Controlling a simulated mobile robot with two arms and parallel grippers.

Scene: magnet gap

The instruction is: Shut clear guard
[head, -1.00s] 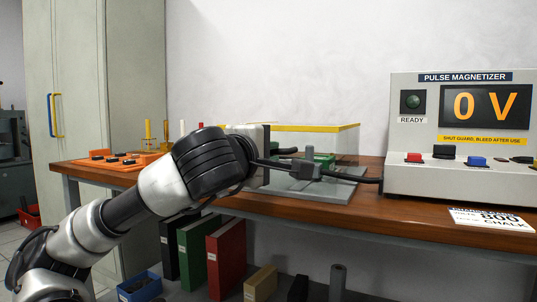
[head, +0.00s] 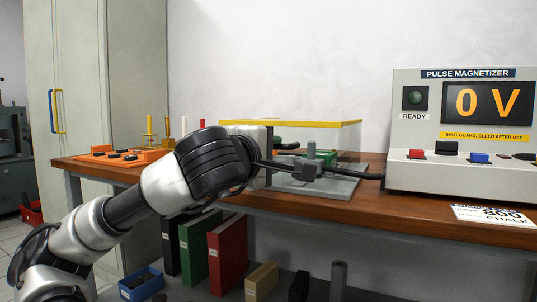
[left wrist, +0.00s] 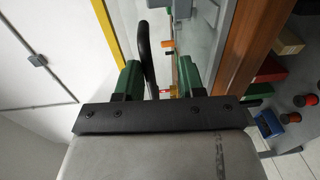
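The clear guard (head: 348,140) is a see-through box with yellow edging on the bench, in front of the wall. Its yellow edge also shows in the left wrist view (left wrist: 104,30). Behind its panel are green parts (head: 325,157) and a grey block on a grey base plate (head: 330,188). My left gripper (left wrist: 159,75) is at the guard's left front. Its two green fingers are apart, and a curved black bar (left wrist: 147,50), perhaps a handle, shows between them, nearer the left finger. Contact is unclear. My right gripper is not in view.
An orange tray (head: 115,157) is at the bench's left. Binders (head: 227,255) stand below the bench (head: 400,215).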

